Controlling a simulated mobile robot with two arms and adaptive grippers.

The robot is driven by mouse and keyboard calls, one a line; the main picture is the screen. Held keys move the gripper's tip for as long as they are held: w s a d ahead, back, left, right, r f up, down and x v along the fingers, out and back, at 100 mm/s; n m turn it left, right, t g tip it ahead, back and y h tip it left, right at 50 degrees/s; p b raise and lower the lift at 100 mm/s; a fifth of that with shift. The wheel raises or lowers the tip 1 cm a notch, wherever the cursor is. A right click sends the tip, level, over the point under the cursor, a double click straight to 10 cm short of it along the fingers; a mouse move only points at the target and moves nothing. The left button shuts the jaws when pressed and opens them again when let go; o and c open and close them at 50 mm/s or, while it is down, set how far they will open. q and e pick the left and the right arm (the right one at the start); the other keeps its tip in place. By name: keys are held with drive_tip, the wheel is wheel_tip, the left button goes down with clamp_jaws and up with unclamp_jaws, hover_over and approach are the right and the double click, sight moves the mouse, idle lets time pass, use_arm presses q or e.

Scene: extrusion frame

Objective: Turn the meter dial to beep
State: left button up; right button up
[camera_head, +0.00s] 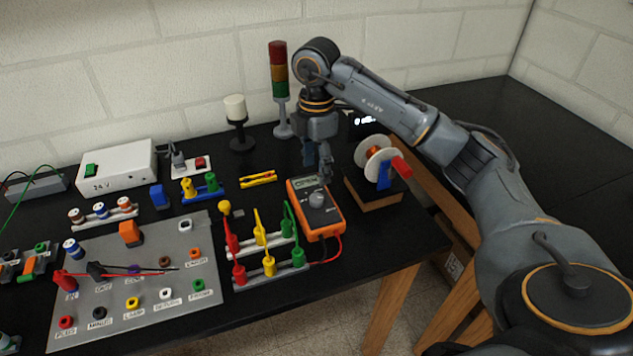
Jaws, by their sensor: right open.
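The orange multimeter (329,227) lies on the black bench, right of the middle. Its small screen (306,182) is lit green at the far end; it seems to read "OPEN". The grey dial (317,199) is at its middle; its exact setting is too small to tell. My right gripper (325,178) points down just above the meter, at the far side of the dial. It is open with nothing between its fingers. I cannot tell whether a finger touches the dial. My left gripper is out of view.
Red, yellow and green probes (258,227) stand in racks left of the meter. A spool on a wooden block (374,197) stands close to its right. A red-orange-green signal tower (280,85) and a white-topped lamp (236,108) stand behind. A grey labelled panel (203,256) lies at left.

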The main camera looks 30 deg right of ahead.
drive_tip(key=shift+r, duration=1.75)
